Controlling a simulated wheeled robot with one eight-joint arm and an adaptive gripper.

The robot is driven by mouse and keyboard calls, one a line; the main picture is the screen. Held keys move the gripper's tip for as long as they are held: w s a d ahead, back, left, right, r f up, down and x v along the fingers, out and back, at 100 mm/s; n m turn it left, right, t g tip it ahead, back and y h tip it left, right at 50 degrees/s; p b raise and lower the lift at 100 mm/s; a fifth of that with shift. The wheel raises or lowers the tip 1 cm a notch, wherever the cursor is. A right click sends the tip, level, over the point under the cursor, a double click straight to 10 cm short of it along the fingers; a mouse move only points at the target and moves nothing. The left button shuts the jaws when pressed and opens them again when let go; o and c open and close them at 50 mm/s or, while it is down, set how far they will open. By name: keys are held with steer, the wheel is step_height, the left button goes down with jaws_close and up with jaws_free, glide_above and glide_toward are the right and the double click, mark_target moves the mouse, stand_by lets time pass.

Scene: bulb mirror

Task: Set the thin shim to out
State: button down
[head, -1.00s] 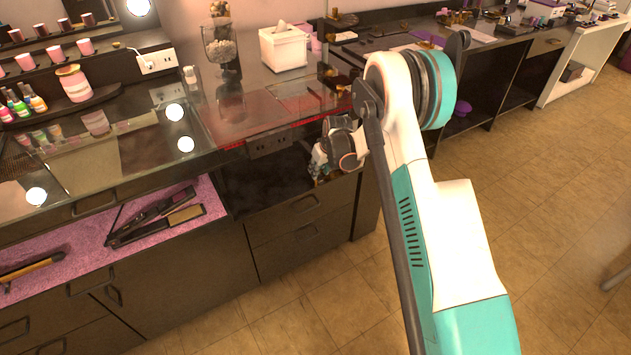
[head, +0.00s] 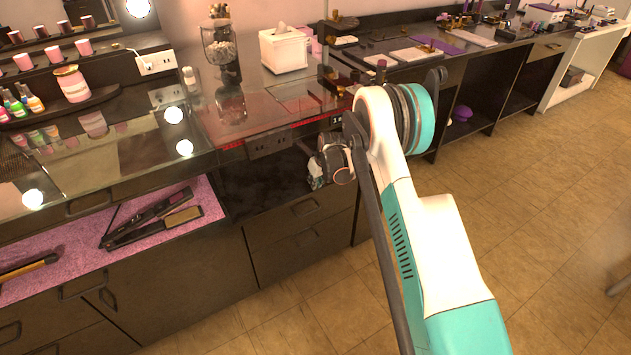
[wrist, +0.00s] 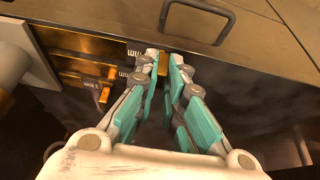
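In the wrist view, a dark unit at the upper left carries several brass-coloured bars with small white marks. One bar has a tab (wrist: 104,95) standing out from it. I cannot tell which piece is the thin shim. My gripper (wrist: 164,60) points at the right end of these bars, with a narrow gap between its teal-padded fingers. A brass-coloured piece shows at the fingertips; contact with it is unclear. In the head view, my gripper (head: 316,176) is low in the open bay under the glass counter, and my wrist hides the bars.
A drawer with a dark handle (head: 304,206) lies under the bay. The glass counter (head: 240,122) is just above my wrist. A tissue box (head: 283,50) and a glass jar (head: 221,48) stand on it. The tiled floor (head: 540,190) at right is clear.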

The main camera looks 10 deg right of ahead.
steer(key=shift+s+a, duration=0.25)
steer(key=shift+a, duration=0.55)
steer(key=shift+s+a, duration=0.25)
steer(key=shift+a, duration=0.5)
steer(key=shift+s+a, duration=0.25)
steer(key=shift+a, duration=0.55)
steer(key=c, duration=1.7)
jaws_free()
steer(key=shift+a, duration=0.15)
steer(key=shift+s+d+r, duration=0.15)
steer(key=shift+d+r, duration=0.05)
steer(key=shift+r, duration=0.3)
steer(key=v, duration=1.1)
steer(key=shift+s, duration=0.1)
